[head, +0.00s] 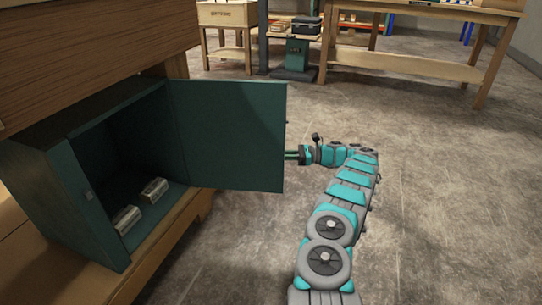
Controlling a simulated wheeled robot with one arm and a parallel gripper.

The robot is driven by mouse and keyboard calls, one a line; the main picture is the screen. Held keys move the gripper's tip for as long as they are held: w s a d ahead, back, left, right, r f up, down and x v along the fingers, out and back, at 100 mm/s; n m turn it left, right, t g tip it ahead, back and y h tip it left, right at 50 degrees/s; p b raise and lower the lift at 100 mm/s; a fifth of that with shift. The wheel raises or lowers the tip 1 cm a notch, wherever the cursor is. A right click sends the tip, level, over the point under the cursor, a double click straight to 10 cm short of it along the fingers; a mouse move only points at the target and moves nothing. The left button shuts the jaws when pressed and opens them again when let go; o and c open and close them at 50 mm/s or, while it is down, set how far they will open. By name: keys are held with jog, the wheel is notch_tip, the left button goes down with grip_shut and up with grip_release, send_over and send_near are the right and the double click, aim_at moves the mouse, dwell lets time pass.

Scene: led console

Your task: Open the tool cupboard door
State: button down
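The tool cupboard (96,222) is a dark teal box under the wooden bench at the left. Its door (228,132) stands wide open, swung out to the right of the box, and the inside shows. My gripper (292,154) is at the door's free right edge, reaching in from the right. Its thin fingers point left toward the door edge; part of them may be behind the door. I cannot tell whether they touch the door or how far apart they are.
Two small metallic items (153,190) lie on the cupboard floor. The wooden bench (90,55) overhangs the cupboard. The concrete floor at the right is clear.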

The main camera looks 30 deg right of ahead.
jog(key=shift+a, duration=0.1)
jog(key=c, duration=0.9)
grip_release()
